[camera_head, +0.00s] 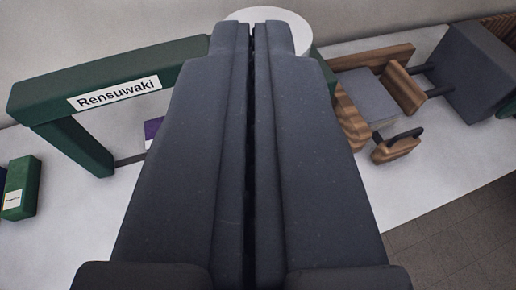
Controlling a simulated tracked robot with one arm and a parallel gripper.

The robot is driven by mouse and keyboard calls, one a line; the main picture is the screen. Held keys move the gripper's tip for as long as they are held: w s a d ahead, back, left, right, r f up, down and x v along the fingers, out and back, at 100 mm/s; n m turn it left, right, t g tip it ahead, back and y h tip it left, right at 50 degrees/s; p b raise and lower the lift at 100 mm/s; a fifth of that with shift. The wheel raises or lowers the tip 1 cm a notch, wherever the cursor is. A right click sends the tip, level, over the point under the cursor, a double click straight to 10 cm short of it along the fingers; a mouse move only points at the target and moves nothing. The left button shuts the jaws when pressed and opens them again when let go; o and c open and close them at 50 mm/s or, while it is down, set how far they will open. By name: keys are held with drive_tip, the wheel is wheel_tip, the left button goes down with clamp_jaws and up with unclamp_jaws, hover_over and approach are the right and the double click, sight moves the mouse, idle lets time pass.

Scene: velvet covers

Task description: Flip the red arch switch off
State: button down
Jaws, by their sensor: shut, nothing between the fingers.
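My gripper (252,32) fills the middle of the view, its two dark fingers shut together with only a thin gap line between them. A dark green arch (62,92) with a white label reading "Rensuwaki" (114,93) stands to the left of the fingers. Its right part is hidden behind them. I see no red arch, and no switch is clearly visible. A small purple and white thing (153,130) shows beneath the arch, partly covered by my gripper. A white round object (295,28) lies behind the fingertips, partly hidden by them.
A small green box (20,188) is at the left edge. On the right are wooden pieces (402,88), a grey block (366,95) and a large dark grey block (474,68). They stand on a white surface (445,150); grey tiled floor (465,240) lies beyond its lower right edge.

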drive_tip(key=w+d+f+m+g+y, duration=0.15)
drive_tip(key=w+f+m, duration=0.35)
drive_tip(key=f, duration=0.7)
drive_tip(key=w+d+f+m+g+y, duration=0.1)
drive_tip(key=w+f+m+g, duration=0.1)
drive_tip(key=w+f, duration=0.8)
wheel_tip(320, 180, down, 21)
drive_tip(key=s+d+m+g, duration=0.1)
drive_tip(key=m+g, duration=0.1)
drive_tip(key=m, duration=0.5)
drive_tip(key=shift+s+d+f+y, duration=0.15)
drive_tip(key=shift+s+d+y, duration=0.15)
drive_tip(key=shift+s+y, duration=0.1)
drive_tip(key=b+x, duration=0.3)
drive_tip(key=x, duration=0.7)
drive_tip(key=shift+s+f, duration=0.1)
drive_tip(key=shift+f, duration=0.05)
drive_tip(key=shift+w+a+r, duration=0.1)
drive_tip(key=shift+w+a, duration=0.05)
drive_tip(key=shift+w, duration=0.4)
drive_tip(key=shift+w+a+r, duration=0.1)
drive_tip(key=shift+w, duration=0.4)
drive_tip(key=shift+w+a+r, duration=0.1)
drive_tip(key=shift+w+a, duration=0.1)
drive_tip(key=shift+w, duration=0.25)
drive_tip(key=shift+w+a, duration=0.15)
drive_tip(key=shift+w, duration=0.3)
